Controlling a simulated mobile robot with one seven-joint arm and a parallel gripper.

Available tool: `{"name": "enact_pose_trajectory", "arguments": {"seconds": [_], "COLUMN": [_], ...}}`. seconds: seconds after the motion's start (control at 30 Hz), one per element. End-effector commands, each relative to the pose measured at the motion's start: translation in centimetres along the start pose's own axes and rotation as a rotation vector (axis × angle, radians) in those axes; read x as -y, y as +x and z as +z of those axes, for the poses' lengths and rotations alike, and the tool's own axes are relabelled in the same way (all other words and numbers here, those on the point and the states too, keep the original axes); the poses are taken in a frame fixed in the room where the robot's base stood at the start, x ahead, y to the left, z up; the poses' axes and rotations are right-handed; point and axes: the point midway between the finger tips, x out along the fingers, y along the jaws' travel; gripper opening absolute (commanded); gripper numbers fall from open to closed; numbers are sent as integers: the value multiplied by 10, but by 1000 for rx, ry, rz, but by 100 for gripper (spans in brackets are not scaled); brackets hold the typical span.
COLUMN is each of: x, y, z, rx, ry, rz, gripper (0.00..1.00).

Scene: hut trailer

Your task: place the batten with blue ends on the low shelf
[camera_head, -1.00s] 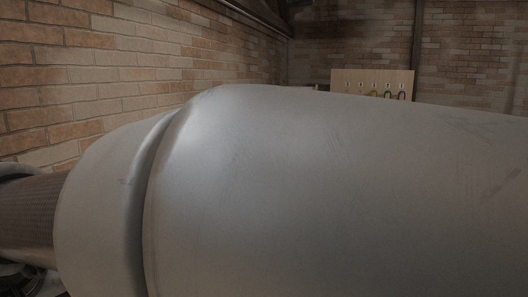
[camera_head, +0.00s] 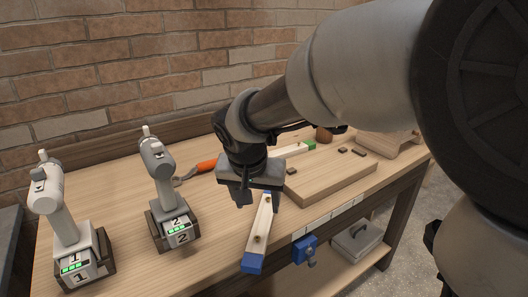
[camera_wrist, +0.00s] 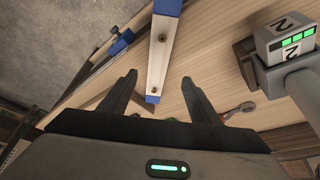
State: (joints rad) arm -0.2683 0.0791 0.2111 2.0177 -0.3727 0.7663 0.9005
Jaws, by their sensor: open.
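The batten with blue ends (camera_head: 260,226) lies on the workbench near its front edge, pale wood with two dark knobs on top. In the wrist view the batten (camera_wrist: 158,58) runs away between my fingers. My gripper (camera_head: 240,196) is open and empty, pointing down just above and left of the batten's far end in the head view. In the wrist view my gripper (camera_wrist: 160,77) has a finger on each side of the batten's line, apart from it. The low shelf (camera_head: 338,272) is under the bench, partly hidden by the bench top.
A grey metal box (camera_head: 357,241) stands on the shelf's right part. A blue vise (camera_head: 306,251) is on the bench front. Two cordless tools (camera_head: 59,205) (camera_head: 160,172) stand at left. A green-ended batten (camera_head: 294,150), orange-handled pliers (camera_head: 205,166) and a raised board (camera_head: 325,180) lie behind.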

Motion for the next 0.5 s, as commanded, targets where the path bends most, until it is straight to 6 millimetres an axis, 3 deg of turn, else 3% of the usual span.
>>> {"name": "enact_pose_trajectory", "arguments": {"seconds": [0.03,0.2,0.5], "x": [-1,-1,-2], "y": [15,41,58], "z": [2,1,-2], "rx": [4,2,1], "ry": [0,0,2], "rz": [3,2,2], "gripper": [57,57,57]}}
